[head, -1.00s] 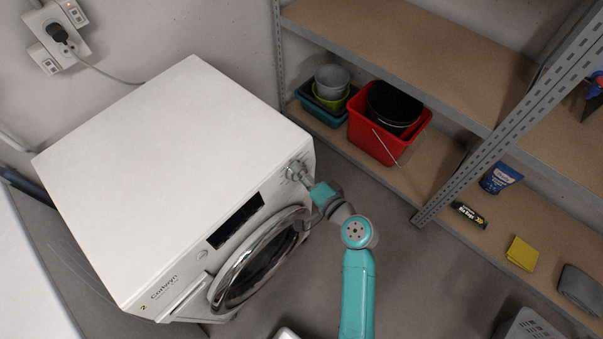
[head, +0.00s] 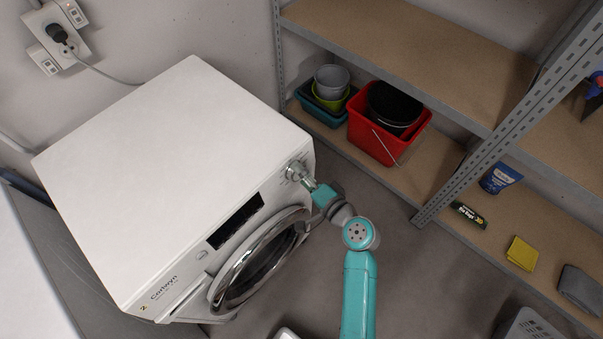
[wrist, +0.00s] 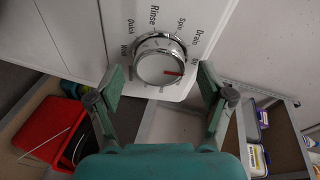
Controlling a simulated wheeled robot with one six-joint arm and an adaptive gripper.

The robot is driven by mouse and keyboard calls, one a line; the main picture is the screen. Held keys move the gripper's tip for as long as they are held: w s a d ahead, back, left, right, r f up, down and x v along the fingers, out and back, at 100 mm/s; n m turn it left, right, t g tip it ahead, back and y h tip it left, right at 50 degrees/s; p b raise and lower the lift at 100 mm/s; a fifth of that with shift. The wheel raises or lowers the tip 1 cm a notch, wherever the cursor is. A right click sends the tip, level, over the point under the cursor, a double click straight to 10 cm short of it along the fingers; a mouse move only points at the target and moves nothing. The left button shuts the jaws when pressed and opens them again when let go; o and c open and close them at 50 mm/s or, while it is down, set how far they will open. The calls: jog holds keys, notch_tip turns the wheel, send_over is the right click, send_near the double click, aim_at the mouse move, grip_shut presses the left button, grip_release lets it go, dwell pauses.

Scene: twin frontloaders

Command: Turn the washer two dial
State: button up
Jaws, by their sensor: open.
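The white washer (head: 150,150) stands at the left in the head view, with a small 2 mark beside its brand name on the front. Its round silver dial (wrist: 158,64) is near the front panel's right end. In the wrist view the dial's red pointer line aims right and slightly down, with printed words such as Rinse, Spin and Drain around it. My gripper (wrist: 160,80) is open, one finger on each side of the dial in the picture. Whether the fingers touch it I cannot tell. In the head view my gripper (head: 302,176) is at the dial and partly covers it.
The round door (head: 262,258) is below the panel, close to my arm. A metal shelf (head: 440,75) stands to the right, with a red bucket (head: 372,138) and stacked bowls on its low board. Open floor lies between washer and shelf.

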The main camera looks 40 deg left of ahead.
jog(key=v, duration=1.1)
jog(key=shift+d, duration=0.25)
jog(key=s+d+f+m+t+h, duration=0.25)
jog(key=s+d+f+h, duration=0.2)
jog(key=d, duration=0.65)
jog(key=s+d+f+m+t+h, duration=0.1)
jog(key=s+d+f+t+h, duration=0.4)
jog(key=d, duration=0.6)
jog(key=s+d+r+n+t+h, duration=0.1)
jog(key=s+d+r+n+h, duration=0.1)
jog(key=s+d+r, duration=0.3)
jog(key=s+d+r+n+t+h, duration=0.2)
jog(key=s+d+r, duration=0.4)
jog(key=s+r, duration=0.4)
jog(key=s+h, duration=0.1)
jog(key=s, duration=0.2)
jog(key=shift+r+h, duration=0.25)
jog(key=shift+h, duration=0.1)
jog(key=shift+d, duration=0.1)
